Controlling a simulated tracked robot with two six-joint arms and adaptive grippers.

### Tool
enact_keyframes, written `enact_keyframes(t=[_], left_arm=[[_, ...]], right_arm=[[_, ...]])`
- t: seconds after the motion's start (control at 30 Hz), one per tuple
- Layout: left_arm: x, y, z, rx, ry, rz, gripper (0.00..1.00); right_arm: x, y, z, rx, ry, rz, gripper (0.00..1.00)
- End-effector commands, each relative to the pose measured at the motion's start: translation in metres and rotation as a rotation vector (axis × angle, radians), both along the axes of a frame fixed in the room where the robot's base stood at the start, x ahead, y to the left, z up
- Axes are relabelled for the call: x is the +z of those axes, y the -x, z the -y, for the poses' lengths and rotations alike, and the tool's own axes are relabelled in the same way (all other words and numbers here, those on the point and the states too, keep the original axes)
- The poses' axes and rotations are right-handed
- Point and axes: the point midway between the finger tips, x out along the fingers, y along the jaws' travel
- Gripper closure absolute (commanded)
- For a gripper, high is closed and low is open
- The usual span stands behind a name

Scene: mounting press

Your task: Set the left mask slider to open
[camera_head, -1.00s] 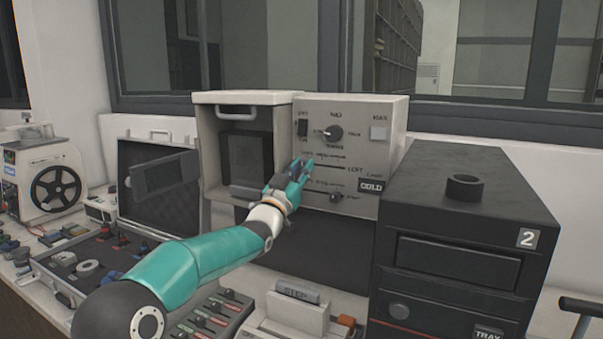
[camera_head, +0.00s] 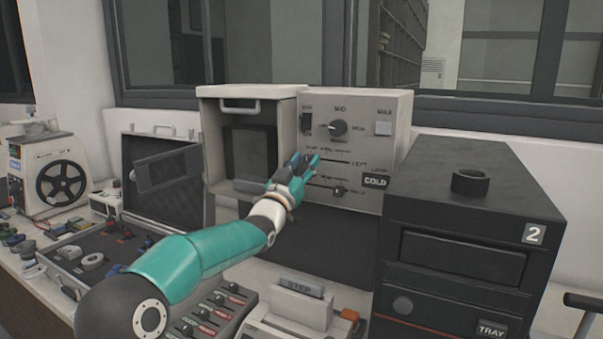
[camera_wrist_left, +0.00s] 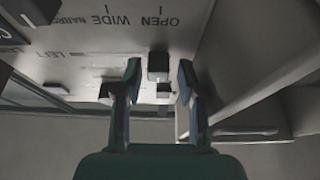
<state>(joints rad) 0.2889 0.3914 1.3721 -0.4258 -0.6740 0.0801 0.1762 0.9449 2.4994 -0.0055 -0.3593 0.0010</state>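The light grey control panel (camera_head: 390,155) carries the left mask slider, with the word LEFT beside its track (camera_head: 335,161). In the left wrist view the panel text is upside down, and a dark slider knob (camera_wrist_left: 158,66) stands between the fingertips, in line with the word OPEN. My left gripper (camera_head: 305,163) is at the left part of the LEFT track and hides the knob in the head view. Its fingers (camera_wrist_left: 158,78) are open, one on each side of the knob, with visible gaps. I cannot tell the depth exactly. My right gripper is not in view.
The open-fronted box (camera_head: 207,140) adjoins the panel on the left. A black unit marked 2 (camera_head: 470,215) stands close on the right.

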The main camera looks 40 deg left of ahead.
Motion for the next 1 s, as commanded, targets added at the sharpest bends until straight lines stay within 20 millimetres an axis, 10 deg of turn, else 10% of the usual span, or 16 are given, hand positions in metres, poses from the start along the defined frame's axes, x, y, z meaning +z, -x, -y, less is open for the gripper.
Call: enact_keyframes(t=[1.0], left_arm=[[-0.03,0.068,0.013,0.0,-0.002,0.001,0.52]], right_arm=[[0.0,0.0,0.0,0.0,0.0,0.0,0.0]])
